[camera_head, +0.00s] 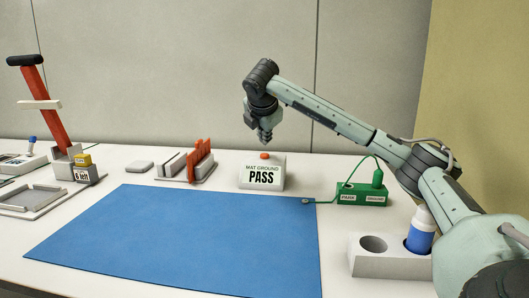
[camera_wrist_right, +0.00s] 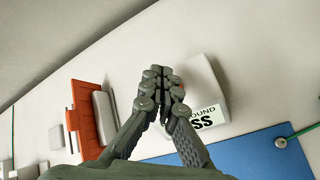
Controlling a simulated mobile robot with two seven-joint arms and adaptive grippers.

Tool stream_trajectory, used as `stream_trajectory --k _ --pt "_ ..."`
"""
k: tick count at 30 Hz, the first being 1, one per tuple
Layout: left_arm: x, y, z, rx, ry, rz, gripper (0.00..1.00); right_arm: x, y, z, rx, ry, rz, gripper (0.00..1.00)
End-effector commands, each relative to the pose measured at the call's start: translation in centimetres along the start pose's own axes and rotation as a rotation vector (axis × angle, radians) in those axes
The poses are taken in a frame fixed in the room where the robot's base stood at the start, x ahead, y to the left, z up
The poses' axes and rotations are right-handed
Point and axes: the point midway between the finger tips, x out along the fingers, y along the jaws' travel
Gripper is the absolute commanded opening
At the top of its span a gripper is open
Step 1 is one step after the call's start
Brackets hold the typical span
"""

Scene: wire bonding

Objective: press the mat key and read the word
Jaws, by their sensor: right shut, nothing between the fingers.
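The mat ground tester (camera_head: 262,172) is a white box with an orange-red key (camera_head: 264,155) on top. Its front label reads "MAT GROUND" with the word "PASS" below. My right gripper (camera_head: 266,140) is shut and empty, pointing down just above the key, with a small gap showing. The blue mat (camera_head: 190,240) lies flat in front of the box. My left gripper is not in view.
A green block (camera_head: 362,194) with a cord to the mat stands right of the box. A white holder (camera_head: 385,262) with a blue bottle (camera_head: 420,232) is at the right. An orange-and-white rack (camera_head: 188,165) stands left, beyond it a red-levered press (camera_head: 48,105).

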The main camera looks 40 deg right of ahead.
Motion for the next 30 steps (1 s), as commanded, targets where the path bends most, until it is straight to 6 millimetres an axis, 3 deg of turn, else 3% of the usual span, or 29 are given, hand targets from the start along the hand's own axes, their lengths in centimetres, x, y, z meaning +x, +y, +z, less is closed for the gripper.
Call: stream_trajectory --k 9,30 --pt "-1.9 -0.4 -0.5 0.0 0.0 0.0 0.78 -2.3 1.7 1.7 0.0 0.001 0.0 0.0" --pt "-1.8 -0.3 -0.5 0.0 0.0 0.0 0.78 -2.3 1.7 1.7 0.0 0.0 0.0 0.0"
